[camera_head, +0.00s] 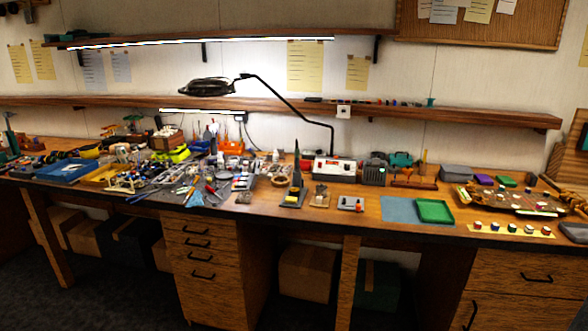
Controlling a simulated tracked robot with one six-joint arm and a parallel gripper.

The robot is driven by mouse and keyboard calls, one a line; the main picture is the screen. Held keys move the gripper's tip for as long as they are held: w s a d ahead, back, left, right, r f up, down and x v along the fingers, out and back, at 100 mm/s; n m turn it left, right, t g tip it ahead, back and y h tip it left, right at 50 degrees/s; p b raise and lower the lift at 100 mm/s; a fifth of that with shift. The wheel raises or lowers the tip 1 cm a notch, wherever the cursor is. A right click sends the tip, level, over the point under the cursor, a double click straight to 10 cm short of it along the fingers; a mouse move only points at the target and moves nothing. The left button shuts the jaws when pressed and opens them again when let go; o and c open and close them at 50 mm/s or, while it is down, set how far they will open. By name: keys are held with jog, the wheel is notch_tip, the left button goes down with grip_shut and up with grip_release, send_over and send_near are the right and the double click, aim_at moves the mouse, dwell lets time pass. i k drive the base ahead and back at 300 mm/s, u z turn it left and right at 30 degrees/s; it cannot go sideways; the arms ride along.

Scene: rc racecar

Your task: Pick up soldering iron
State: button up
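A workbench (260,213) runs across the view, crowded with small tools and parts. Near its middle stands a dark, pointed upright shape on a grey base (292,198). It looks like a soldering iron in its stand, but it is too small to tell the iron from the holder. A pale box with a red display (334,169), apparently a soldering station, sits just behind it to the right. My gripper does not show in this view.
Dense clutter of tools covers the bench's left half. A blue mat and green tray (435,211) lie to the right. A black lamp arm (290,103) arches above the middle. Drawers (203,252) and boxes (306,272) fill the space below. Dark floor shows at lower left.

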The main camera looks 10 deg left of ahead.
aim_at(296, 162)
jog(key=k, duration=0.5)
jog(key=u, duration=0.5)
jog(key=i, duration=0.9)
jog(key=u, duration=0.9)
jog(key=i, duration=2.4)
jog(key=z, duration=0.45)
